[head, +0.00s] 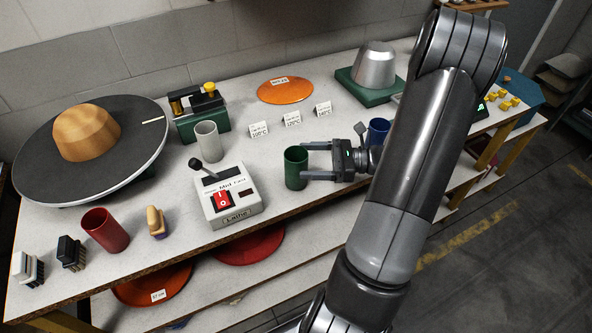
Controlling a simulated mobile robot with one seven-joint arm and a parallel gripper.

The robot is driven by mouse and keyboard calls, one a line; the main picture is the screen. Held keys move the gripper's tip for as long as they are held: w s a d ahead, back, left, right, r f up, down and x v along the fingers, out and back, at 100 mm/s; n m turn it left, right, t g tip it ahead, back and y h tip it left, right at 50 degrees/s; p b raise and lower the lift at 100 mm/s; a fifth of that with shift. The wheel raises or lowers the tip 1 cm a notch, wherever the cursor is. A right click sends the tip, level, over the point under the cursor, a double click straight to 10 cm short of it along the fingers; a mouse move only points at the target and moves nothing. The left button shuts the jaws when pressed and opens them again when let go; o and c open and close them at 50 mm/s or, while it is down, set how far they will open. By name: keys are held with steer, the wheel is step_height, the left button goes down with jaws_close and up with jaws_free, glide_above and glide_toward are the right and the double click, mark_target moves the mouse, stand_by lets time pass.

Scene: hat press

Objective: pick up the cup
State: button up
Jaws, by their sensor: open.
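A dark green cup (295,170) stands upright near the front edge of the workbench. My gripper (305,161) is open and comes in from the right, level with it. Its two fingertips reach the right side of the green cup; I cannot tell whether they touch it. Other cups also stand upright: a red cup (104,230) at the front left, a white cup (208,142) behind the control box, and a blue cup (378,131) behind my gripper, partly hidden by my arm.
A control box (238,205) with a red switch and lever stands left of the green cup. A round turntable (45,170) bears a wooden hat block (86,132). Small temperature cards (292,118) stand behind. The bench's front edge (270,226) is close.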

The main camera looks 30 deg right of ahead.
steer(key=x, duration=0.5)
steer(key=shift+w+a+f, duration=0.2)
steer(key=shift+w+f, duration=0.05)
steer(key=shift+w, duration=0.25)
steer(key=shift+c, duration=0.4)
steer(key=c, duration=1)
